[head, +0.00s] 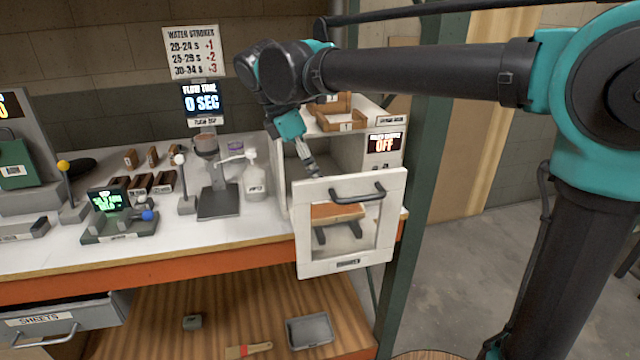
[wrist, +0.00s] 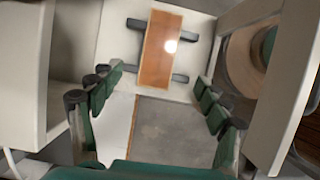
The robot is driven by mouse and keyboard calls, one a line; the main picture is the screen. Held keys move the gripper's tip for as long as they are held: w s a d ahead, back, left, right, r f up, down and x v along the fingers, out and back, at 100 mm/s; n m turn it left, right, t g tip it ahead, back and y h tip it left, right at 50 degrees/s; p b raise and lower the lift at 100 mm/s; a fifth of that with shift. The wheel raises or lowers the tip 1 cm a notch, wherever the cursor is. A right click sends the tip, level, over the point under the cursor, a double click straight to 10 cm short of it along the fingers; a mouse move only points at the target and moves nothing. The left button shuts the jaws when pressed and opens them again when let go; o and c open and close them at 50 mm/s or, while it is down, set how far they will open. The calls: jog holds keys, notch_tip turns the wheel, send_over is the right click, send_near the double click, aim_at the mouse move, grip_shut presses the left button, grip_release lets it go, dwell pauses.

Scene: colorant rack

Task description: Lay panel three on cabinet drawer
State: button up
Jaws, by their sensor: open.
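An orange-brown panel (head: 337,212) shows through the clear window of the pulled-out cabinet drawer (head: 398,222). It lies across two dark bars in the drawer; no number on it is legible. In the wrist view the panel (wrist: 158,55) is ahead of my gripper (wrist: 152,88), across the bars on the pale drawer floor (wrist: 112,20). My gripper (head: 312,172) reaches down behind the drawer front, at the cabinet opening. Its fingers are spread wide and apart from the panel, with nothing between them. The fingertips are partly hidden in the head view.
The white cabinet (head: 372,158) carries wooden trays (head: 342,120) on top and an OFF display (head: 385,142). A pump bottle (head: 255,182) and a dispenser stand (head: 218,202) are close on the left. Pale walls flank my gripper on both sides in the wrist view.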

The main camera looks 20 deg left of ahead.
jog(key=shift+s+a+r, duration=0.1)
jog(key=shift+a+r, duration=0.05)
jog(key=shift+r, duration=0.3)
jog(key=w+d+f+m, duration=0.1)
jog(key=d+f, duration=0.1)
jog(key=d, duration=0.1)
jog(key=w+d+f+m, duration=0.2)
jog(key=d, duration=0.1)
jog(key=w+d+f+m+y, duration=0.1)
jog(key=w+d+f+m, duration=0.1)
jog(key=d, duration=0.2)
jog(key=shift+w+f+g, duration=0.25)
jog(key=shift+f+g, duration=0.05)
jog(key=d+f+m+y, duration=0.1)
jog(key=d+f+m, duration=0.55)
jog(key=d, duration=0.35)
jog(key=d+f+m+y, duration=0.1)
jog(key=d+f+m, duration=0.5)
jog(key=d, duration=0.5)
jog(key=s+d+f+m+t, duration=0.2)
jog(key=s+d+f+m, duration=0.5)
jog(key=d+f, duration=0.2)
jog(key=shift+s+d+t+y, duration=0.25)
jog(key=shift+d+t+y, duration=0.05)
jog(key=shift+d+y, duration=0.1)
jog(key=shift+a, duration=0.1)
